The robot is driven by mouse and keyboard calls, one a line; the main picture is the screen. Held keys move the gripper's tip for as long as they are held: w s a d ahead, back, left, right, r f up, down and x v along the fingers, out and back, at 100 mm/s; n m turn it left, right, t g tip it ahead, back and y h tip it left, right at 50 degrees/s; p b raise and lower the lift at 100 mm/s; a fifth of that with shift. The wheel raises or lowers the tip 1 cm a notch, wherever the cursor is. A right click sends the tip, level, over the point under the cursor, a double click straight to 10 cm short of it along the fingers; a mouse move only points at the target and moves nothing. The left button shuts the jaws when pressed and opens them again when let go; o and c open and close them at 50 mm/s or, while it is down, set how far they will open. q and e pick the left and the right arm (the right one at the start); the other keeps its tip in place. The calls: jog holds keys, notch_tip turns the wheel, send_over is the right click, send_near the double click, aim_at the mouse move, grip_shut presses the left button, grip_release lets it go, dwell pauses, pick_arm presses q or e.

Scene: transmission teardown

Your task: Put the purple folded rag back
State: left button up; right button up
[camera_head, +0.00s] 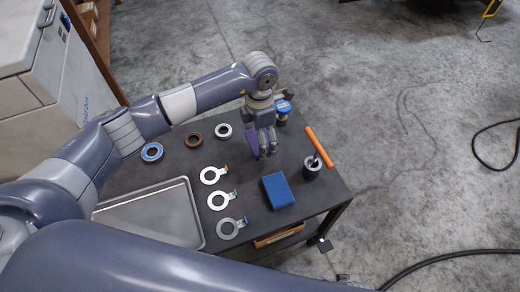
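The purple folded rag (251,141) shows at the upper middle of the dark table, directly at my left gripper's fingers. My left gripper (266,151) points down from the end of the arm that comes in from the left. The fingers cover part of the rag. I cannot tell whether they are closed on it or only beside it, or whether the rag touches the table. My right gripper is not in view.
A blue block-like item (278,190) lies in front of the gripper. Several rings lie left, near a metal tray (150,216). A blue-capped container (283,108) stands behind.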

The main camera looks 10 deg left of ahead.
pick_arm(q)
notch_tip(320, 180, down, 5)
jog(key=shift+f, duration=0.15)
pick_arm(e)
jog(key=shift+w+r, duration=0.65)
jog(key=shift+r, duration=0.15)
pick_arm(q)
jog(key=shift+f+b, duration=0.15)
jog(key=shift+b, duration=0.2)
jog(key=o, duration=0.8)
jog(key=shift+c, duration=0.2)
jog(key=shift+o, duration=1)
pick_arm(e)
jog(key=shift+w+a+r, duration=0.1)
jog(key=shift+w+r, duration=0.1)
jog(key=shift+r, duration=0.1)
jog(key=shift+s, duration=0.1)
